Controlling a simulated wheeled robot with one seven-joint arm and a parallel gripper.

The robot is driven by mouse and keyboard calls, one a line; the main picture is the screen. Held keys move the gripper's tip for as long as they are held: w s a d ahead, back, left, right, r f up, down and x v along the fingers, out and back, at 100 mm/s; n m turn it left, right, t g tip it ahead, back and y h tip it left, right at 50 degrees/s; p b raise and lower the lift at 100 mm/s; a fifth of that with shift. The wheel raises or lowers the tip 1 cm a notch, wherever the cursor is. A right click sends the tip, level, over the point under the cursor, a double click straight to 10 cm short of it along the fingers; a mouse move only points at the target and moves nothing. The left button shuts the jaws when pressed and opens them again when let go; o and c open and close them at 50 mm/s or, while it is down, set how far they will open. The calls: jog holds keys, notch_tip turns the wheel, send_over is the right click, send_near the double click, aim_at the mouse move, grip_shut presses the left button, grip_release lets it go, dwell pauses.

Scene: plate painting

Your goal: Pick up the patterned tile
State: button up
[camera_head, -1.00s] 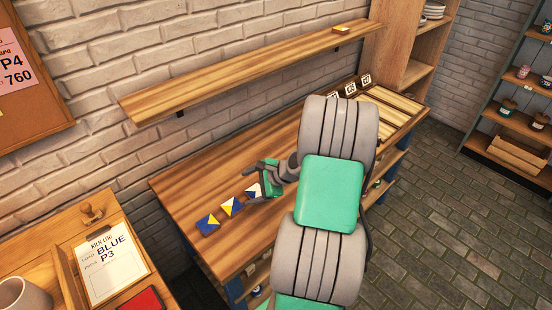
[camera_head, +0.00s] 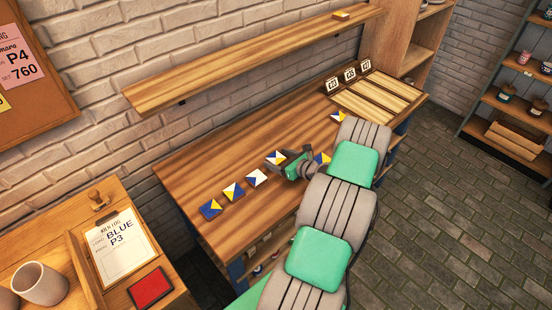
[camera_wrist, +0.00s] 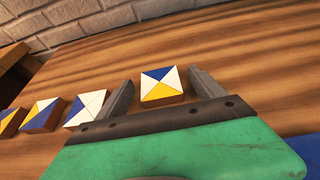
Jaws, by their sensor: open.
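Several small square tiles patterned in blue, white and yellow lie on the wooden workbench (camera_head: 190,175). Three of them, a blue and yellow tile (camera_head: 211,209), another tile (camera_head: 234,191) and a mostly white tile (camera_head: 256,177), lie in a row to the left of my gripper (camera_head: 279,160). My gripper is open and low over the bench. In the wrist view, a tile with blue, white and yellow triangles (camera_wrist: 160,84) lies between the spread fingers, apart from both. The same tile shows at the fingertips in the head view (camera_head: 276,156).
One tile (camera_head: 322,158) is partly behind my arm, and another (camera_head: 338,116) lies farther right. A slatted rack (camera_head: 378,100) with number cards stands at the bench's right end. A wall shelf (camera_head: 250,60) runs above. The bench behind the tiles is clear.

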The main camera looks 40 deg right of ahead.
jog(key=c, duration=1.5)
jog(key=shift+c, duration=0.2)
